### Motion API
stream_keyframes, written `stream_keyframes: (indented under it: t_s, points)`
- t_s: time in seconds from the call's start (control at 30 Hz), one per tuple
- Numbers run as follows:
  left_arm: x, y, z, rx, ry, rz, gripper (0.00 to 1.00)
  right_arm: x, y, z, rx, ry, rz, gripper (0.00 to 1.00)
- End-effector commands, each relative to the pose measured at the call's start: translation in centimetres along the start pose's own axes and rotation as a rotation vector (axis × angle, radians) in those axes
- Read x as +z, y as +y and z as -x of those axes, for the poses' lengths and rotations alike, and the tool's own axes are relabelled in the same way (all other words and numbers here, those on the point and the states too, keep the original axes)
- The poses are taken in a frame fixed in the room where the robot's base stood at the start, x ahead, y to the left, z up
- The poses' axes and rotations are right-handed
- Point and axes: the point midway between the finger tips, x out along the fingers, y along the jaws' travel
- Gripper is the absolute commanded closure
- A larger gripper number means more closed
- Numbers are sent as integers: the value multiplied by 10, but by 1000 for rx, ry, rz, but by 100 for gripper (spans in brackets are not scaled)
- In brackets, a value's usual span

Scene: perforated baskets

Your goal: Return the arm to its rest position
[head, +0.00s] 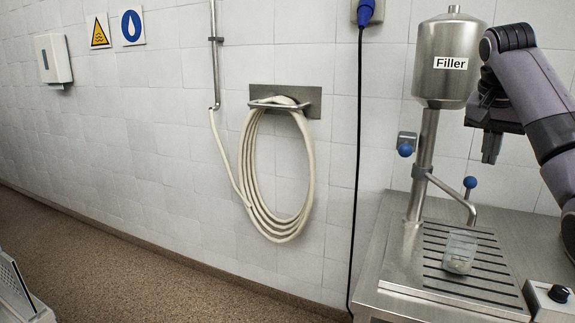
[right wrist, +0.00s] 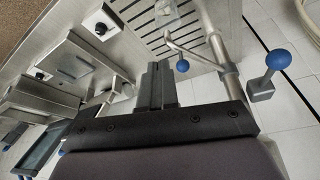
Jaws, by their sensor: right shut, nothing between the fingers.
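My right arm (head: 548,105) comes in from the right edge of the head view. My right gripper (head: 490,148) points down above the steel counter, just right of the filler column. It is shut and holds nothing. In the right wrist view its closed fingers (right wrist: 157,85) show in the middle. My left gripper is in neither view.
The filler (head: 442,85) stands on the steel counter (head: 400,270) with blue-knobbed levers. A coiled hose (head: 255,185) hangs on the tiled wall. A control box (head: 552,300) is at the counter's right.

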Motion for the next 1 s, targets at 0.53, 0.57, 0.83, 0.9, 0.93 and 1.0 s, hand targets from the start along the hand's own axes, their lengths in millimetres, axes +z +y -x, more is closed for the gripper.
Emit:
stream_keyframes:
  t_s: [0.53,0.57,0.83,0.9,0.93,1.0]
  points:
    - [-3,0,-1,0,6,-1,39,116,-44,-181,-19,17,365,100]
    - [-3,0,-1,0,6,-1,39,126,-44,-190,-23,16,385,100]
    - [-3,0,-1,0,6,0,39,215,-29,-257,-75,4,547,100]
    - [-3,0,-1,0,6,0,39,239,-22,-269,-92,0,582,100]
    - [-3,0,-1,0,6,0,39,249,-19,-274,-99,-2,596,100]
    - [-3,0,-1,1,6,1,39,274,-10,-283,-116,-8,629,100]
